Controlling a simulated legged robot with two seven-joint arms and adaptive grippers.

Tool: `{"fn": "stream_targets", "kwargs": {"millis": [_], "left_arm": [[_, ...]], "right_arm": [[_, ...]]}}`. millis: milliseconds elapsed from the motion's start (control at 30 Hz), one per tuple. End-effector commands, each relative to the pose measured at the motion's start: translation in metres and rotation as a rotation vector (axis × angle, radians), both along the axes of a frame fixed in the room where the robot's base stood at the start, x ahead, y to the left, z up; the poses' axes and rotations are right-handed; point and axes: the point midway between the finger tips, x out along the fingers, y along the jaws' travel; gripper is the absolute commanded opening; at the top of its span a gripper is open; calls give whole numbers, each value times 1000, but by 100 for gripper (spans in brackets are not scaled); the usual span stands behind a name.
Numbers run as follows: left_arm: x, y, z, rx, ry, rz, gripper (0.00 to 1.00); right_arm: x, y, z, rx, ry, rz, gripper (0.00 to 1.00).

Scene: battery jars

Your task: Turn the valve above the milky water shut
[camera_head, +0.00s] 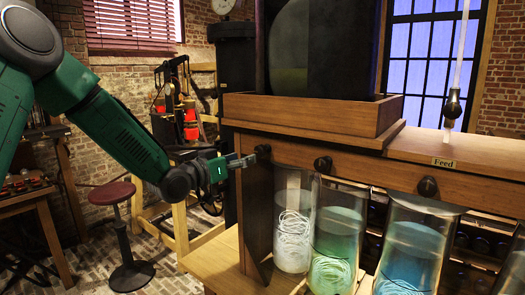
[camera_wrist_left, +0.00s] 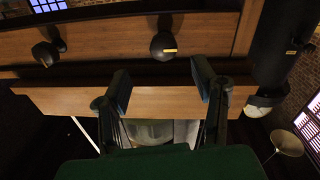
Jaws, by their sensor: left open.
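In the head view, the leftmost jar (camera_head: 293,225) holds pale, whitish water with a coil of white strands in it. Its black valve knob (camera_head: 263,150) is on the wooden beam above it. My left gripper (camera_head: 243,161) is open and empty, its fingertips close to the left of that knob. In the left wrist view, a black knob (camera_wrist_left: 163,46) with a yellow mark lies just beyond and between my open fingers (camera_wrist_left: 160,88); I cannot tell whether they touch it. My right gripper is in neither view.
A green-water jar (camera_head: 337,235) with knob (camera_head: 323,164) and a blue-water jar (camera_head: 412,245) with knob (camera_head: 428,186) stand to the right. A "Feed" label (camera_head: 443,162) is on the beam. A stool (camera_head: 113,193) stands at left, with open floor around it.

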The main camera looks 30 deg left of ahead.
Motion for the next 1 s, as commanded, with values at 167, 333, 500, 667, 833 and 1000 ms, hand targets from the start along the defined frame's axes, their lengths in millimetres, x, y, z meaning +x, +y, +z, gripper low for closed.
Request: {"fn": "stream_targets", "kwargs": {"millis": [167,333,500,667,833,1000], "left_arm": [[38,-6,0,2,2,1,53],[65,-13,2,3,2,1,53],[80,-18,2,4,1,1,53],[83,-17,1,2,1,1,53],[83,-13,0,-1,1,1,53],[83,-13,0,-1,1,1,1]], "right_arm": [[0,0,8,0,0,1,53],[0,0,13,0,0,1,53],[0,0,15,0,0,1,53],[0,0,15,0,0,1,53],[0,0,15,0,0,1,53],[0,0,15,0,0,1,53]]}}
